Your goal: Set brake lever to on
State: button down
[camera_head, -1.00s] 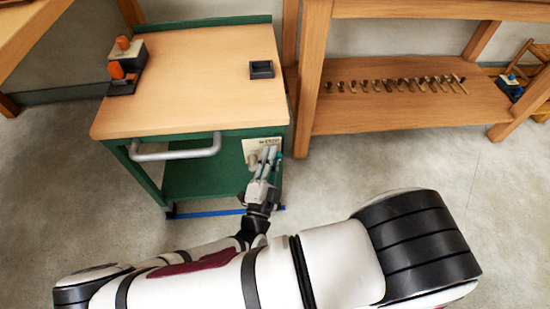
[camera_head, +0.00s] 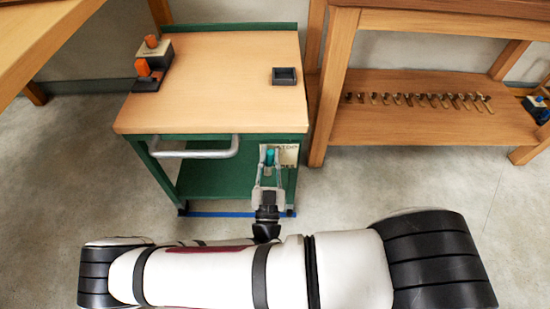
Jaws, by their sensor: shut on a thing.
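The brake lever (camera_head: 269,158) shows as a teal grip in front of the left part of a cream label plate (camera_head: 289,155) on the front right of the green cart (camera_head: 165,187). My gripper (camera_head: 269,153) reaches up from below, with one finger on each side of the teal grip, and is shut on it. My fingers hide the lever's lower part and some of the plate. The plate's lettering is partly covered and too small to read surely.
The cart has a wooden top (camera_head: 215,85), a metal handle (camera_head: 195,152) left of my gripper, and a small dark tray (camera_head: 284,76). A wooden bench (camera_head: 400,130) with several small tools stands right. The floor right is clear.

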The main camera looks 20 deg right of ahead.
jog(key=shift+w+a+f+n+y, duration=0.15)
jog(key=shift+a+n+y, duration=0.25)
jog(key=shift+n, duration=0.6)
jog(key=shift+a, duration=0.1)
jog(key=c, duration=1.5)
grip_release()
jog(key=v, duration=1.2)
jog(key=shift+f, duration=0.1)
jog(key=shift+w, duration=0.1)
